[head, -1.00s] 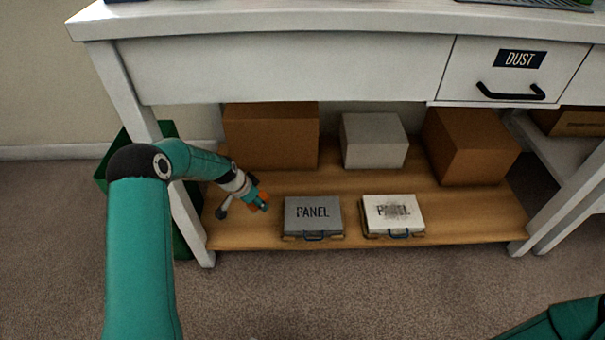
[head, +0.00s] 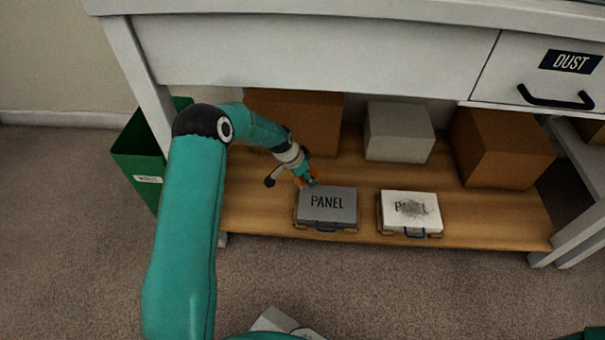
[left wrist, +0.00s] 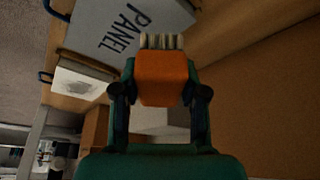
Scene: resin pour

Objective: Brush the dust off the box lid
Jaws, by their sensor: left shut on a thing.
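A white box (head: 428,222) marked PANEL sits on the low wooden shelf, with a dark dust smudge on its lid and a blue handle in front. It also shows in the left wrist view (left wrist: 72,95). A grey box (head: 327,214) marked PANEL lies left of it, its lid without visible dust. My left gripper (head: 307,180) is at the grey box's back left corner; whether anything touches the lid is unclear. In the left wrist view it is shut on an orange brush (left wrist: 162,75) with pale bristles pointing at the grey box. My right gripper is out of view.
Brown cartons (head: 295,122) (head: 503,148) and a pale grey carton (head: 398,132) stand behind on the shelf (head: 270,222). The worktop with a DUST drawer (head: 545,78) overhangs them. A green bin (head: 140,160) stands at left.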

